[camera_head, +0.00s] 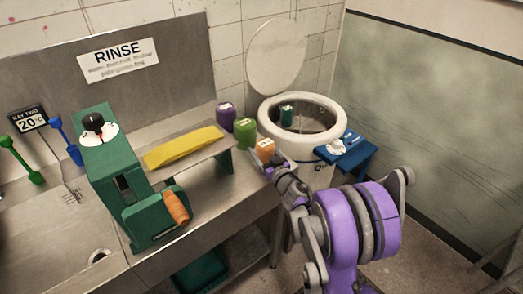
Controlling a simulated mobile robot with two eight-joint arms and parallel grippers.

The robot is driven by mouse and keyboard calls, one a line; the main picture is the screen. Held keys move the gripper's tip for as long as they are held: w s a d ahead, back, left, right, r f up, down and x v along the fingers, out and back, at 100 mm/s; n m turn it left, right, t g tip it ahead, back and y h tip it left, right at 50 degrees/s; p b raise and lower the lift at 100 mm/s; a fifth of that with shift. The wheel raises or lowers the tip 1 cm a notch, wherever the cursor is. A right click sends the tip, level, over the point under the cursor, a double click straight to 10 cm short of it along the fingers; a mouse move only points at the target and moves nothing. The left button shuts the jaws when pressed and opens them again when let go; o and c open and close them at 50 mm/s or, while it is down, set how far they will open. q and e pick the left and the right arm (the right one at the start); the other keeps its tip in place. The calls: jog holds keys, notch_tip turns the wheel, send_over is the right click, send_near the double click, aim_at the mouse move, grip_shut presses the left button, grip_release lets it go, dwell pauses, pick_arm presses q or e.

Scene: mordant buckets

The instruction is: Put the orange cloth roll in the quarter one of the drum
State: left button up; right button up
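The orange cloth roll (265,148) stands upright with a pale label, in a row with a green roll (245,132) and a purple roll (226,115). The white-rimmed drum (336,128) is to its right, with its round lid (276,56) raised. A dark green roll (287,115) sits inside the drum; the drum's quarter marks are too small to read. My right gripper (269,165) is right at the near side of the orange roll. Its fingers are small and partly hidden, so I cannot tell whether they grip it. My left gripper is out of view.
A green wringer (115,170) with an orange handle (176,207) stands on the steel bench. A yellow cloth (184,147) lies on a raised rack left of the rolls. A blue panel with a white knob (336,146) juts from the drum's right front.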

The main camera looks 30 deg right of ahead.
jog(key=shift+f, duration=0.15)
jog(key=o, duration=1.4)
